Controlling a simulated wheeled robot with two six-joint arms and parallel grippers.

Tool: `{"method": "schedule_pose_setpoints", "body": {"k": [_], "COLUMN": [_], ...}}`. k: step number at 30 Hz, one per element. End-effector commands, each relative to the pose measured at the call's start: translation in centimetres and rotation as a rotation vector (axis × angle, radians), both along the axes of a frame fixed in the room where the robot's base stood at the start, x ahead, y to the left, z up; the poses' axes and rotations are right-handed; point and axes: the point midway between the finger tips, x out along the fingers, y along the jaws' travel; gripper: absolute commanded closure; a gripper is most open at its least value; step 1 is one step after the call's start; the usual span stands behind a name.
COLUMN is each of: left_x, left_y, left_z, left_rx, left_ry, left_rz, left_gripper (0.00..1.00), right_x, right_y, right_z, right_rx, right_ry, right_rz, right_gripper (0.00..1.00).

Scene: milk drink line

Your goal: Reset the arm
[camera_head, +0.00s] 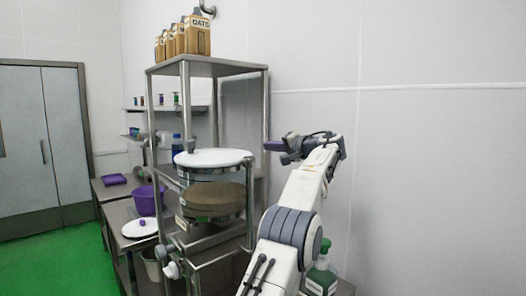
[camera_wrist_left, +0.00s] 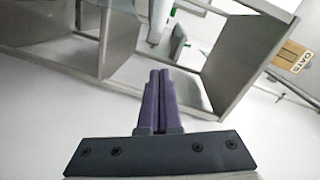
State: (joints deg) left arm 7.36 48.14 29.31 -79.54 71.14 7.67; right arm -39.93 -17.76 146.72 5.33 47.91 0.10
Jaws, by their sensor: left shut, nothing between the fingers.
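My left arm (camera_head: 303,190) rises from the bottom of the head view, bent at the top. Its left gripper (camera_head: 268,146) points left towards the metal rack, at about the height of the white round lid. In the left wrist view the purple fingers of the left gripper (camera_wrist_left: 160,75) are together, with nothing held between them. My right gripper is not in either view.
A steel rack (camera_head: 208,66) stands left of my arm, with OATS cartons (camera_head: 197,34) on top and a white-lidded round vessel (camera_head: 212,158) inside. A green-capped bottle (camera_head: 322,272) stands behind my arm. White wall is at right.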

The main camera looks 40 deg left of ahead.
Motion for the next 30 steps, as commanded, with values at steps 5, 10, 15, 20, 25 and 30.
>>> {"method": "schedule_pose_setpoints", "body": {"k": [5, 10, 15, 20, 25, 30], "left_x": [-0.8, -1.5, -1.6, -1.5, -0.5, -1.8], "left_y": [-3.3, -5.1, -5.7, -6.1, -10.8, -20.2], "left_z": [0.0, 0.5, 0.6, 0.4, -2.3, -8.5], "left_rx": [0.0, 0.001, 0.001, -0.01, -0.12, -0.338], "left_ry": [-0.002, -0.001, 0.001, 0.008, 0.087, 0.241], "left_rz": [-0.004, 0.0, 0.0, -0.012, -0.147, -0.373], "left_gripper": [1.0, 1.0, 1.0, 1.0, 1.0, 1.0], "right_x": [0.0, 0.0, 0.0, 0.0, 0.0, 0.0], "right_y": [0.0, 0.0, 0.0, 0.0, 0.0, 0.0], "right_z": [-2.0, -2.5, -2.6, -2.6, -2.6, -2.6], "right_rx": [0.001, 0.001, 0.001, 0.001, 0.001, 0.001], "right_ry": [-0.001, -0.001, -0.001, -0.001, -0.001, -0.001], "right_rz": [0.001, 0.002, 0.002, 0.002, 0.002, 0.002], "right_gripper": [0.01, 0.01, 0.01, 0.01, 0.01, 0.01]}}
